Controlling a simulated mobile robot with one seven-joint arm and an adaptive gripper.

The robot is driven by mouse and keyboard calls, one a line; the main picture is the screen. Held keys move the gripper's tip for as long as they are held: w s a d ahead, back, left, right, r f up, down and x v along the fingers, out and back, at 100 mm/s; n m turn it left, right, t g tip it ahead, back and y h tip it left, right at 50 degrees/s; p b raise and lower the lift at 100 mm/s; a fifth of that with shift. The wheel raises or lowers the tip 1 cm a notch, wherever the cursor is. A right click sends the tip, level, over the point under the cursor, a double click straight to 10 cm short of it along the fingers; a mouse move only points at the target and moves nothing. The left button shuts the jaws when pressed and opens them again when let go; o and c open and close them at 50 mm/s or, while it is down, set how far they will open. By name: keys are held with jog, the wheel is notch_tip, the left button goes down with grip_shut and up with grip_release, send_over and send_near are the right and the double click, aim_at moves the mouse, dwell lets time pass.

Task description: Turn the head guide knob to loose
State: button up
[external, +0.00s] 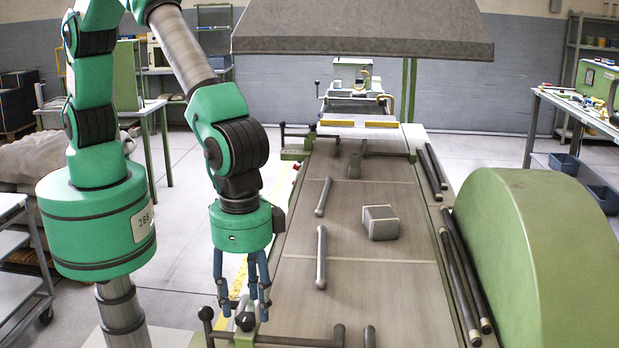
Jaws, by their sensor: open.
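My gripper (243,309) points straight down at the lower left of the long grey table. Its blue fingers are open and spread. The knob's loose or tight setting cannot be read.
The grey table (385,290) carries two loose bars (321,257) and a metal block (380,222). A similar green clamp (295,150) sits at the far left edge. Dark pipes (461,275) and a big green rounded housing (535,260) line the right side. A grey hood (362,27) hangs above.

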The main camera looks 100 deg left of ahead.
aim_at(250, 316)
notch_tip(250, 316, up, 10)
jog(key=shift+f, duration=0.25)
dwell(0.5)
jog(key=s+a+r+t+b, duration=0.1)
jog(key=s+a+r+b, duration=0.1)
jog(key=a+r, duration=0.5)
jog(key=s+a+r+t+h+b, duration=0.1)
jog(key=a+r, duration=0.2)
jog(key=a, duration=0.8)
jog(key=s+a+r+b, duration=0.2)
jog(key=a+r, duration=0.3)
jog(key=a, duration=0.4)
jog(key=s+a+f+t+y+b, duration=0.1)
jog(key=s+a+t+b, duration=0.2)
jog(key=s+a, duration=1.8)
jog(key=shift+s+f+n+t+b, duration=0.3)
jog(key=shift+s+f+b, duration=0.15)
jog(key=shift+b, duration=0.55)
